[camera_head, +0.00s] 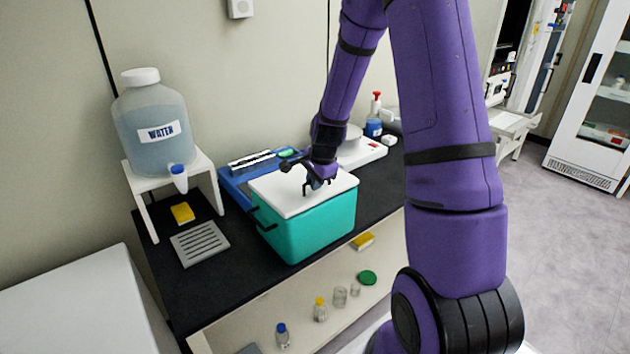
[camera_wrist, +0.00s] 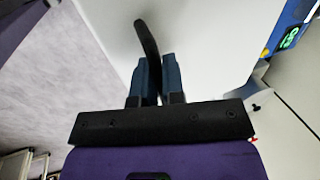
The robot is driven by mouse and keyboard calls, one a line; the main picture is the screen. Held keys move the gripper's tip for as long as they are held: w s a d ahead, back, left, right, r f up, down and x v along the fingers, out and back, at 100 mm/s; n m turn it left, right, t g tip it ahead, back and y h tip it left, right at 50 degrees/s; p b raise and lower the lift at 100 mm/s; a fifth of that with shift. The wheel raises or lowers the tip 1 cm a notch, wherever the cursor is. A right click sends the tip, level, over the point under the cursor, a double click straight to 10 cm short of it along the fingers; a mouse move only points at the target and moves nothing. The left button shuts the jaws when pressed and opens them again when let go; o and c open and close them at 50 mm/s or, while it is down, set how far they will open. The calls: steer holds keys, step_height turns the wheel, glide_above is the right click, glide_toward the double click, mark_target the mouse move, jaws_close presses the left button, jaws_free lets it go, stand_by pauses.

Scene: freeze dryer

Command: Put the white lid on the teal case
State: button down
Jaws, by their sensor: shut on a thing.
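The teal case (camera_head: 312,232) stands on the black bench top. The white lid (camera_head: 280,192) lies over the top of the case and looks about level; I cannot tell if it is fully seated. My gripper (camera_head: 318,184) is above the lid, shut on the lid's dark handle. In the wrist view my gripper (camera_wrist: 157,75) has its two blue fingers closed around the dark curved handle (camera_wrist: 147,38), with the white lid (camera_wrist: 207,45) filling the area beneath. The gripper hides part of the handle.
A water jug (camera_head: 155,125) on a white stand is at the left. A drying rack (camera_head: 200,244) and yellow sponge (camera_head: 182,212) lie left. Small bottles stand on the shelf below.

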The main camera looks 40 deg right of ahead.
steer(key=shift+f, duration=0.2)
steer(key=shift+c, duration=0.2)
jaws_free()
steer(key=shift+s, duration=0.1)
steer(key=shift+s+f, duration=0.1)
steer(key=shift+c, duration=0.4)
stand_by(0.5)
steer(key=shift+o, duration=0.6)
steer(key=shift+r, duration=0.7)
steer(key=v, duration=0.6)
steer(key=shift+r, duration=0.2)
stand_by(3.3)
